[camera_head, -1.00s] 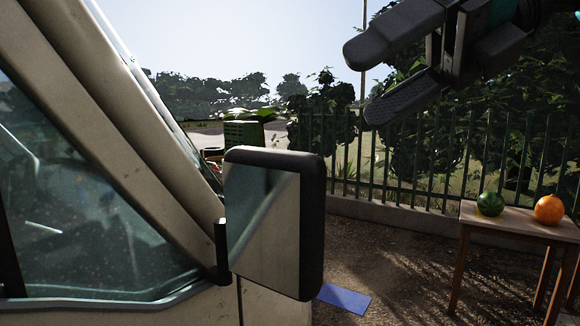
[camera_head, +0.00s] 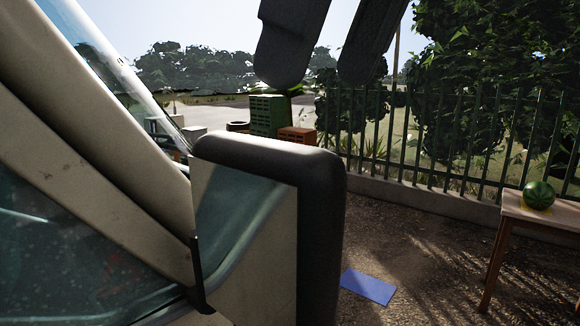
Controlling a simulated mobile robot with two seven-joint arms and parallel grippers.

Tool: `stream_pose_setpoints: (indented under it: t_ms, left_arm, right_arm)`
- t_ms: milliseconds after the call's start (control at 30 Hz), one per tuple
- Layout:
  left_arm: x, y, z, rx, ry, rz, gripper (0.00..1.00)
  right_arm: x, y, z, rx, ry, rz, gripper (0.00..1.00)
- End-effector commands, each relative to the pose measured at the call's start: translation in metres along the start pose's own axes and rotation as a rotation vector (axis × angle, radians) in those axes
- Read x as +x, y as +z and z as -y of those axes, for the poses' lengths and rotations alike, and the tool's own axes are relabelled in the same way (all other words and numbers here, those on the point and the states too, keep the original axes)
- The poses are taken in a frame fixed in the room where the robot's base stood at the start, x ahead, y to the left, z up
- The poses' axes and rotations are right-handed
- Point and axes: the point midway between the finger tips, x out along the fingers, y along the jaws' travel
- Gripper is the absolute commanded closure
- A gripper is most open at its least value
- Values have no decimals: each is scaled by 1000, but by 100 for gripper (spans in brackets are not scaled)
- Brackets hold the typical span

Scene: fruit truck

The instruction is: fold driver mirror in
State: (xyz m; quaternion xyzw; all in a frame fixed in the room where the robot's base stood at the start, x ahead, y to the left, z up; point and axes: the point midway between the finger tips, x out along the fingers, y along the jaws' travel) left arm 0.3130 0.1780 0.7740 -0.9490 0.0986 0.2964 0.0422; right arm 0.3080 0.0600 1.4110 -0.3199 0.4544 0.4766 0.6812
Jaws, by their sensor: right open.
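The driver mirror (camera_head: 325,230) stands out from the side of the truck's cab (camera_head: 95,140), in the middle of the head view. It has a thick dark housing, and its glass faces me and reflects the pale truck body. A dark bracket at its left edge joins it to the door. My right gripper (camera_head: 315,80) hangs in from the top of the view, above the mirror, with its two dark fingers apart and pointing down. Nothing is between the fingers. I see no contact with the mirror. My left gripper is not in view.
A wooden table (camera_head: 510,215) with a watermelon (camera_head: 538,195) stands at the right. A blue mat (camera_head: 368,287) lies on the ground. A green fence (camera_head: 450,140) runs behind. Green crates (camera_head: 267,115) and an orange crate (camera_head: 297,136) stand beyond the mirror.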

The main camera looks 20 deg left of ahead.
Motion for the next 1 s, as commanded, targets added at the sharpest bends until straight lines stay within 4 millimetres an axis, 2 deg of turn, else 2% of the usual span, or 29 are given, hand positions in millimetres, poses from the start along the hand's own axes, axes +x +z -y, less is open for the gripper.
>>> stream_pose_setpoints:
  t_ms: [33,200,433,600,900,1000]
  left_arm:
    - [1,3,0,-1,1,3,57]
    - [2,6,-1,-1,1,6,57]
    - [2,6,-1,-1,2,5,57]
    - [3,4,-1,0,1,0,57]
    - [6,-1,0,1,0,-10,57]
    - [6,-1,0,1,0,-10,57]
  right_arm:
    - [13,-1,0,0,0,-4,19]
    - [50,-1,0,0,2,-5,19]
    - [86,0,0,0,1,-1,19]
    - [98,0,0,1,2,0,19]
    - [100,0,0,1,2,0,19]
    - [100,0,0,1,2,1,28]
